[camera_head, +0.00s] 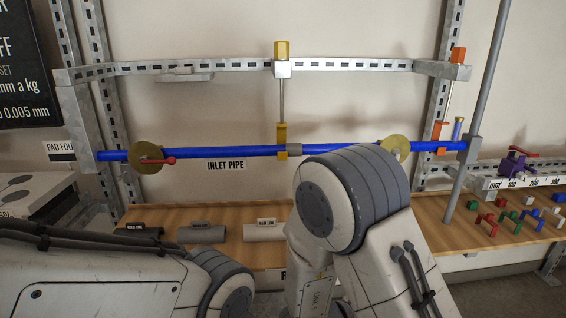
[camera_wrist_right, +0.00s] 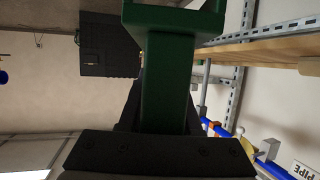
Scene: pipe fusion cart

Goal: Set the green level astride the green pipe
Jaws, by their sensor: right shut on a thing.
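In the right wrist view, my right gripper (camera_wrist_right: 160,118) is shut on a dark green thing (camera_wrist_right: 168,75), which I take for the green level. It has a long stem and a bracket-like end at the top of the picture. In the head view my right forearm hides this gripper and its load. Three short pipe pieces lie on the wooden shelf: a dark one (camera_head: 138,230), a grey one (camera_head: 202,233) and a pale one (camera_head: 265,232). The dark one may be the green pipe; its colour is hard to tell. My left arm is at lower left, its gripper out of sight.
A blue inlet pipe (camera_head: 225,153) with brass discs runs across above the wooden shelf (camera_head: 420,215). Several small coloured saddles (camera_head: 500,202) sit at the shelf's right. A slanting grey pole (camera_head: 484,90) stands to their left. A white box (camera_head: 30,195) is at far left.

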